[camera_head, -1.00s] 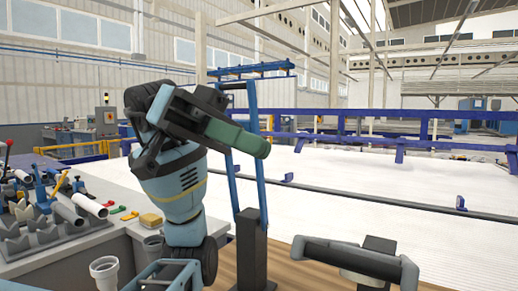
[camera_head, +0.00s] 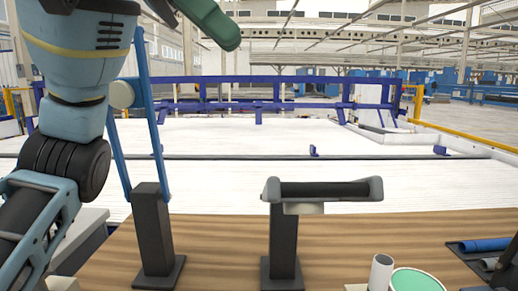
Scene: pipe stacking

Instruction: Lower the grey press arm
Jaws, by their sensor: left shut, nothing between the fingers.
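Two long blue bars (camera_head: 118,140) rise steeply from a dark post (camera_head: 152,230) on the table. A second dark post (camera_head: 283,240) stands to the right and carries a short black bar with grey ends (camera_head: 325,190). I cannot tell for certain which part is the grey press arm. My right gripper is not in view.
The wooden tabletop (camera_head: 220,245) is mostly clear between the posts. A white pipe (camera_head: 380,272) and a round green-topped piece (camera_head: 415,282) stand at the front. A dark tray (camera_head: 470,245) with blue and grey pipes is at the right edge.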

